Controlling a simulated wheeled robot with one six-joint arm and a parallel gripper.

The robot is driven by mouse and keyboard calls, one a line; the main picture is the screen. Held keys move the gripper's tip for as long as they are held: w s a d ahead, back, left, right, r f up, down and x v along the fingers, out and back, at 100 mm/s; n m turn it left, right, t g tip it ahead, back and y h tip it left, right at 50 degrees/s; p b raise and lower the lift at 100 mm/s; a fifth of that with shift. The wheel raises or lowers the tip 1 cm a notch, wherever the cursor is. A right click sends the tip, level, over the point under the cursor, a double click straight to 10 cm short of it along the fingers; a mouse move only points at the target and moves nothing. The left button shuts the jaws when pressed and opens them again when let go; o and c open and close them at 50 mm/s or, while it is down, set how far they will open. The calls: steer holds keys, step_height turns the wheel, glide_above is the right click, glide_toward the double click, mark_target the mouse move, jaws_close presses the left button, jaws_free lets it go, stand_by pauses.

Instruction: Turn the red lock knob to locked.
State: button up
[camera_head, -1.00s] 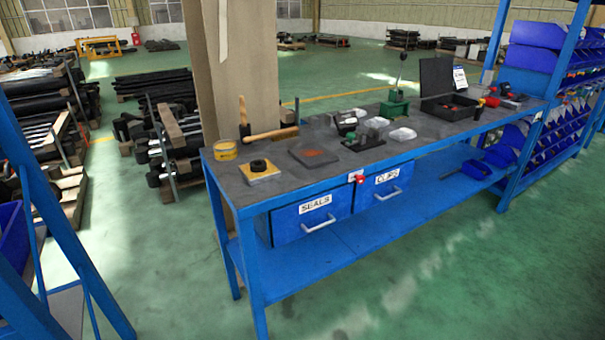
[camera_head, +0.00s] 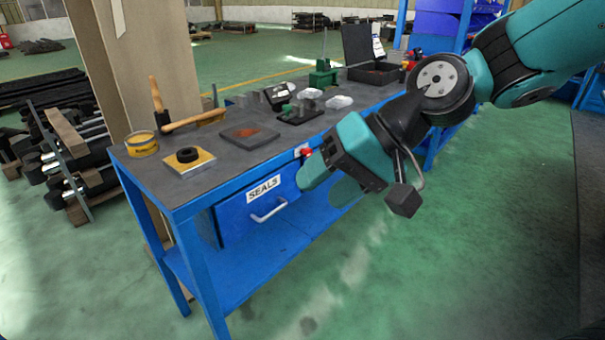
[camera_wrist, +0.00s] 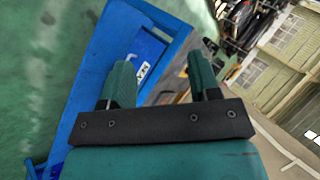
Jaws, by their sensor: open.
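The red lock knob (camera_head: 307,153) shows as a small red spot on the front edge of the blue workbench, just right of the SEALS drawer (camera_head: 258,200). My gripper (camera_head: 312,178) is in front of the bench, close to the knob in the head view and partly covering the area below it. Its two green fingers stand apart in the wrist view (camera_wrist: 160,80), with nothing between them but part of the blue bench behind. The knob cannot be made out in the wrist view. The CLIPS drawer is hidden behind my arm.
The floor in front of the bench is clear.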

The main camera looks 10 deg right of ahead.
steer(key=w+d+f+m+t+y+b, duration=0.35)
steer(key=w+f+m+b, duration=0.35)
steer(key=w+f, duration=0.4)
steer(key=m+t+h+b, duration=0.2)
steer(key=m+t+b, duration=0.3)
steer(key=m+t, duration=0.6)
glide_toward(310, 154)
steer(key=w+a, duration=0.1)
steer(key=w, duration=0.1)
steer(key=w+a+m+g, duration=0.1)
steer(key=w+a, duration=0.1)
steer(key=w, duration=0.1)
steer(key=w+a+r+m+g, duration=0.1)
steer(key=w, duration=0.1)
steer(key=shift+w+a+r+y, duration=0.1)
steer(key=shift+w+a+y, duration=0.05)
steer(key=shift+w+y, duration=0.15)
steer(key=shift+c, duration=0.2)
steer(key=c, duration=0.9)
